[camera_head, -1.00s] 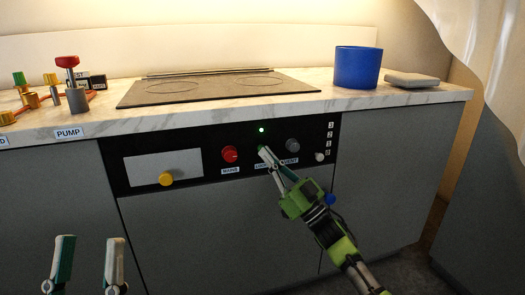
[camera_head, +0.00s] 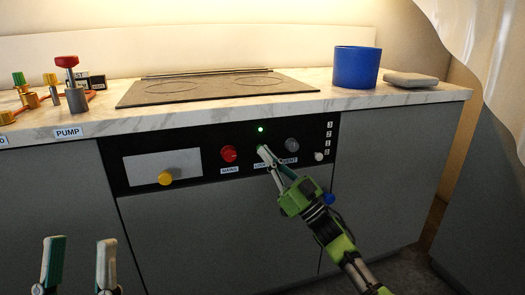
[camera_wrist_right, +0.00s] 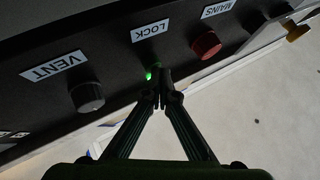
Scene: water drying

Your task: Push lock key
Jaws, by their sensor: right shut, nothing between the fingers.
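The lock key sits on the black control panel (camera_head: 200,140) between the red MAINS knob (camera_head: 229,154) and the grey VENT knob (camera_head: 291,145). My right gripper (camera_head: 262,149) is shut and empty, its fingertips at the lock key's place and mostly hiding it. A green light (camera_head: 261,129) glows just above. In the right wrist view the closed fingertips (camera_wrist_right: 162,76) meet the panel below the LOCK label (camera_wrist_right: 150,31), with a green glow (camera_wrist_right: 153,71) beside them. Whether they touch the key cannot be told. My left gripper (camera_head: 79,265) is open and empty at lower left.
A yellow knob (camera_head: 166,178) sits on the panel's left and a white slider knob (camera_head: 319,156) on its right. On the counter stand a cooktop (camera_head: 210,90), a blue pot (camera_head: 356,67), a grey folded cloth (camera_head: 410,80) and a red-topped pump (camera_head: 74,85).

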